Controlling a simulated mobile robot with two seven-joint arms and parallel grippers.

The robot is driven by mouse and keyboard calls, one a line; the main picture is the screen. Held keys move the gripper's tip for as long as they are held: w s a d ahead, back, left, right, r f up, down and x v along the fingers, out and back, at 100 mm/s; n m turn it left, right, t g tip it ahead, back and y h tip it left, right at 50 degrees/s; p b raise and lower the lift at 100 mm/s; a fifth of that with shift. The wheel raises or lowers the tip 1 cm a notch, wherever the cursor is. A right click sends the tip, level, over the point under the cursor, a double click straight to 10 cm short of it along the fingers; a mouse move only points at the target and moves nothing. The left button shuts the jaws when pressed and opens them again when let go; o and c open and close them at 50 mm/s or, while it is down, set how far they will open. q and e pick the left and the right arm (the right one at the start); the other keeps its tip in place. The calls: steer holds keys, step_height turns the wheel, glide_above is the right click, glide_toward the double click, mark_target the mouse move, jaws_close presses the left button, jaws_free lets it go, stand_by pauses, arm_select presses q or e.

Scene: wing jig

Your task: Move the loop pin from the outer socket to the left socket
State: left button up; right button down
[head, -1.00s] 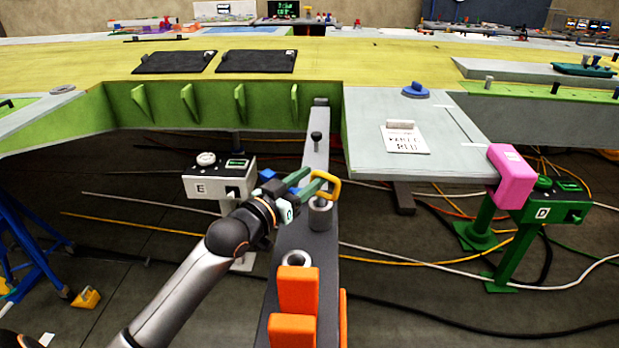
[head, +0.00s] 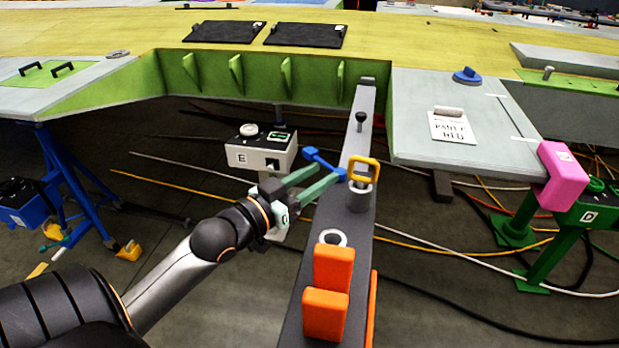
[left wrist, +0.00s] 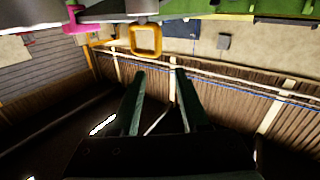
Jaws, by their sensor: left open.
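The loop pin (head: 375,171) has a yellow square loop. It stands about upright at a grey collar socket (head: 358,199) on the long dark bar; its shank is hidden. A nearer collar socket (head: 332,237) on the same bar looks empty. I cannot tell from the labels which is the outer or left one. My left gripper (head: 327,174), with green fingers, is open and empty just left of the loop, apart from it. In the left wrist view the loop (left wrist: 146,53) shows beyond the spread fingertips (left wrist: 160,73). My right gripper is not in view.
Two orange blocks (head: 333,268) stand at the bar's near end. A black-knobbed pin (head: 361,118) stands farther along the bar. A grey panel (head: 430,157) is on the right. A white box marked E (head: 248,157) and a blue handle (head: 325,163) lie beyond my gripper.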

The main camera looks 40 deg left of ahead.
arm_select(q)
steer(key=shift+s+a, duration=0.1)
steer(key=shift+s, duration=0.8)
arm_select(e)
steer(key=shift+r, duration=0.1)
